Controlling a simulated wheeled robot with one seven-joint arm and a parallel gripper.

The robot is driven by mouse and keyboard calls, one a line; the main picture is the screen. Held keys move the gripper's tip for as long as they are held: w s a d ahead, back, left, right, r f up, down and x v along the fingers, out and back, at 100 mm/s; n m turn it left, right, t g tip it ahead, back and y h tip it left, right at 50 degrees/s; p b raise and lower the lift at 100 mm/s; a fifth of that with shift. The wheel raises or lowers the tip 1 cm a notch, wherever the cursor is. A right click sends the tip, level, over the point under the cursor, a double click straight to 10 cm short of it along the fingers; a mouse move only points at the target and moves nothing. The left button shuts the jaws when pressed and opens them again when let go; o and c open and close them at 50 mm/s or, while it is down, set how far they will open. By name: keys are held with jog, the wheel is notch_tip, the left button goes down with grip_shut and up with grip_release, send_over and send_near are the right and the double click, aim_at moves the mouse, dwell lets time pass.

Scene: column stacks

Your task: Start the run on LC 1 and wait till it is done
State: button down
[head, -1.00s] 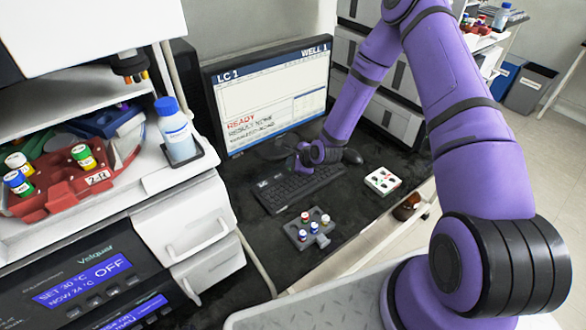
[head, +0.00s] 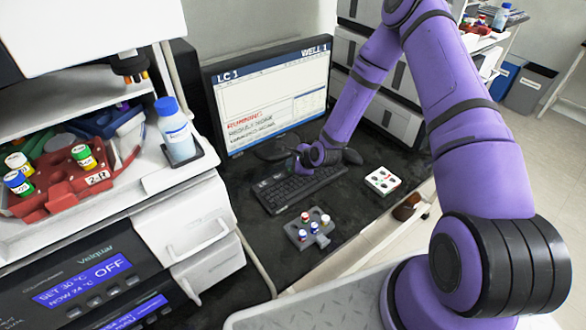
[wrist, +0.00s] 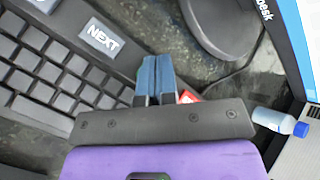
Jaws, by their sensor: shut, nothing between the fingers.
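The LC 1 monitor (head: 270,97) stands on the black bench, its header reading "LC 1" and "WELL 1". A red status line on it appears to read "RUNNING", with smaller blurred text below. The black keyboard (head: 290,190) lies in front of the monitor; the wrist view shows a key marked "NEXT" (wrist: 103,37) on it. My gripper (wrist: 156,78) is shut and empty, its blue fingertips beside the keyboard's edge in the wrist view. In the head view my gripper (head: 303,160) is just above the keyboard's far side, partly hidden by my wrist.
A grey vial holder (head: 308,232) with several vials and a white block (head: 382,181) sit on the bench. A blue-capped bottle (head: 177,130) stands on the instrument at left, above a Velquor unit (head: 95,275) showing "OFF". A red vial rack (head: 70,178) is further left.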

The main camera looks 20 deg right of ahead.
jog(key=shift+r, duration=0.85)
jog(key=shift+r, duration=0.1)
jog(key=shift+r, duration=2.4)
